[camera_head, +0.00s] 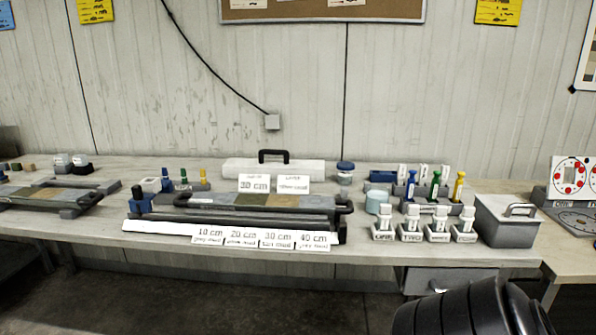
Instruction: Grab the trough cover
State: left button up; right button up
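A long white cover with a black handle (235,168) lies at the back of the bench, behind the trough; it looks like the trough cover. The handle stands up at its middle. The dark trough (185,215) lies in front of it, with a segmented grey, green and brown core in it and a black loop at its right end. Two small cards stand between the cover and the trough and hide part of the cover's front. A black ribbed part at the bottom right looks like mine. Neither gripper shows.
Labelled cards (262,239) line the trough's front. Right of it stand white labelled containers (437,238), bottles with coloured tops (459,186) and a grey lidded box (507,228). A second trough (66,210) lies at the left. A jar (345,174) stands right of the cover.

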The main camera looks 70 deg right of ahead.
aim_at(232, 169)
jog(key=u, duration=0.05)
jog(key=k, duration=0.1)
jog(key=z, duration=1.3)
